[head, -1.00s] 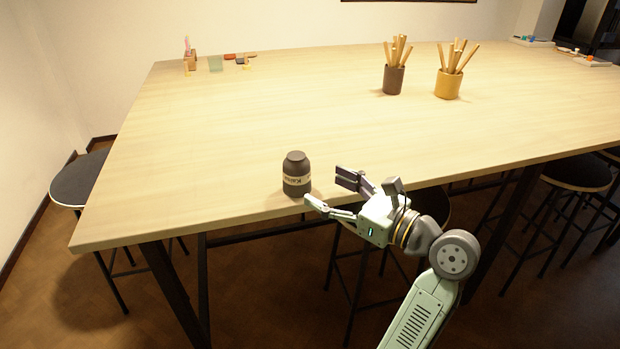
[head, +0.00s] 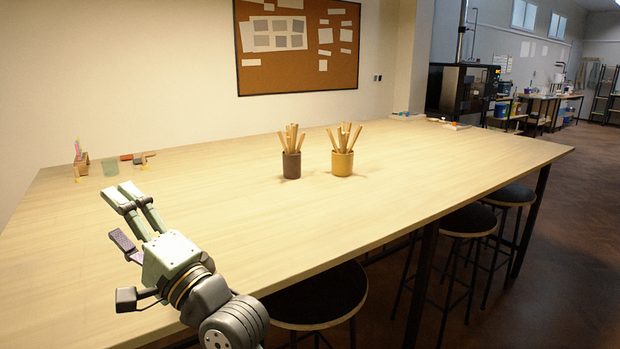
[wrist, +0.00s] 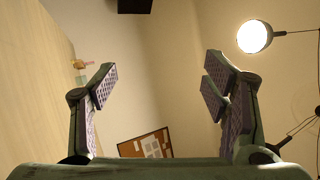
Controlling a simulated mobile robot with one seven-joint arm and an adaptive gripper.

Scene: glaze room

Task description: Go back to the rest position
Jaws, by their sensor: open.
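My gripper (head: 123,218) is at the lower left of the head view, raised above the near left part of the table (head: 225,215). It is open, with nothing between its fingers. In the wrist view, the gripper (wrist: 160,84) has its fingers spread wide, with only wall and a pin board behind the gap. The dark labelled jar does not show in either view now.
A dark cup (head: 291,165) and a yellow cup (head: 342,163), both holding wooden tools, stand mid-table. Small items (head: 110,166) lie at the far left. Stools (head: 318,297) stand along the near side. A lamp (wrist: 254,37) shows in the wrist view.

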